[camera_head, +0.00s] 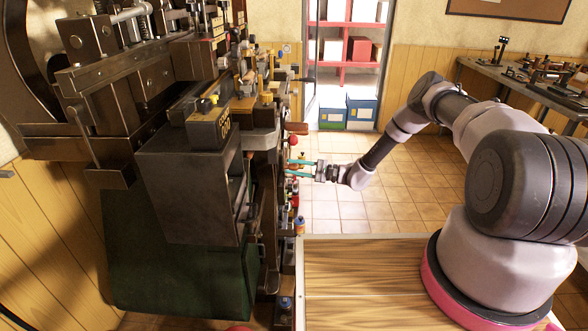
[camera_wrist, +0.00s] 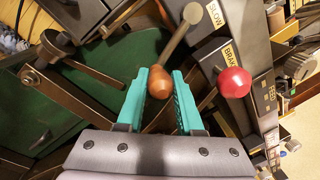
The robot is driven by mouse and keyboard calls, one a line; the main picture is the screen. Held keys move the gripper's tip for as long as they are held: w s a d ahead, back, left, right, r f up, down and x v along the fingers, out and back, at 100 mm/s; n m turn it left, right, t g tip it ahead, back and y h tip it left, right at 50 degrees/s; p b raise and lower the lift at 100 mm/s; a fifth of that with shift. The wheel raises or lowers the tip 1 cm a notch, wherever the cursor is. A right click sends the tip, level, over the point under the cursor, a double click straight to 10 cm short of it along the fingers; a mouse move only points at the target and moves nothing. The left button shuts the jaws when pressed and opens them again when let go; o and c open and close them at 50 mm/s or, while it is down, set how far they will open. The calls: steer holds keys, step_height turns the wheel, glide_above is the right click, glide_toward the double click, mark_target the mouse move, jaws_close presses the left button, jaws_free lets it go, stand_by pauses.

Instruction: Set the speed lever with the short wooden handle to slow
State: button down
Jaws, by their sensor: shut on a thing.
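The short wooden handle (camera_wrist: 158,84) sits between the two teal fingers of my gripper (camera_wrist: 161,74) in the wrist view, and the gripper is shut on it. Its metal rod (camera_wrist: 173,42) runs up and right to a round end (camera_wrist: 192,13). A "SLOW" label (camera_wrist: 216,13) is to the right of that round end. In the head view my gripper (camera_head: 302,170) reaches left to the machine's front; the handle cannot be made out there.
A red knob (camera_wrist: 235,82) beside a "BRAKE" label (camera_wrist: 229,53) is close to the right of my fingers. Another lever with a dark handle (camera_wrist: 57,43) is at the left. In the head view, the machine (camera_head: 190,185) fills the left; open tiled floor (camera_head: 345,210) lies right of it.

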steer(key=shift+d, duration=0.1)
steer(key=c, duration=0.5)
jaws_free()
steer(key=shift+c, duration=0.2)
steer(key=s+d+f, duration=0.1)
steer(key=d, duration=0.9)
steer(key=shift+s+d, duration=0.15)
steer(key=shift+d, duration=0.15)
steer(key=shift+r, duration=0.1)
